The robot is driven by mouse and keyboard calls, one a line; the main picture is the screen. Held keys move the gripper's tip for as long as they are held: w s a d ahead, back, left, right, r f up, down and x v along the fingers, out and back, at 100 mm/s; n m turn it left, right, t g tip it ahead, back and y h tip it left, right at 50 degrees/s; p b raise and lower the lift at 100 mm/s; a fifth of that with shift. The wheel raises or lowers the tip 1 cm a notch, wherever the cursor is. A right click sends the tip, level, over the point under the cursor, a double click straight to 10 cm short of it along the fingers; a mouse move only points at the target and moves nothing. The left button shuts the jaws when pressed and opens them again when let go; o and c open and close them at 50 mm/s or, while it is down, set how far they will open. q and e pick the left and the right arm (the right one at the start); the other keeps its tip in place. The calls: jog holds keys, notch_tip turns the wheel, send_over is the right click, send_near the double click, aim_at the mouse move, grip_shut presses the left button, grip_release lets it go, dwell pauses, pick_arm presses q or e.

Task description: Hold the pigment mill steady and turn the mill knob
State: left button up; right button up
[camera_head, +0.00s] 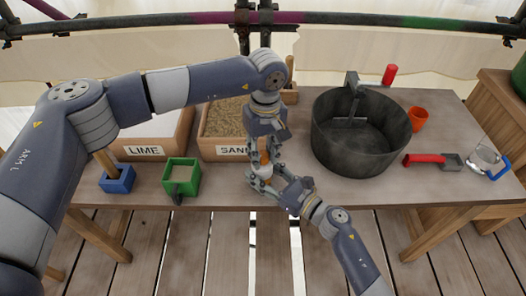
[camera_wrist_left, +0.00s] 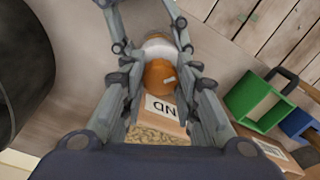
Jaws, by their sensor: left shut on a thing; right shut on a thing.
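The pigment mill shows as a small white body (camera_wrist_left: 158,46) with a round orange mill knob (camera_wrist_left: 158,74) on it. In the head view the orange knob (camera_head: 264,157) stands near the table's front edge, mostly hidden by my grippers. My left gripper (camera_head: 264,162) reaches down from above and is shut on the knob, with a finger on each side in the left wrist view. My right gripper (camera_head: 264,180) comes in from the front right, lower down, and is shut on the mill body. The contact points are partly hidden.
A sand tray (camera_head: 222,152) and a lime tray (camera_head: 145,153) lie behind and left. A green box (camera_head: 181,176) and blue holder (camera_head: 117,181) stand left.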

pick_arm(q)
jog(key=m, duration=0.4)
jog(key=shift+a+m, duration=0.2)
jog(key=shift+m, duration=0.1)
jog(key=m, duration=0.3)
jog(key=shift+w+m, duration=0.1)
jog(key=shift+m, duration=0.3)
jog(key=m, duration=0.4)
jog(key=shift+m+t, duration=0.3)
jog(key=shift+m, duration=1.4)
jog(key=o, duration=1.1)
jog(key=shift+c, duration=0.2)
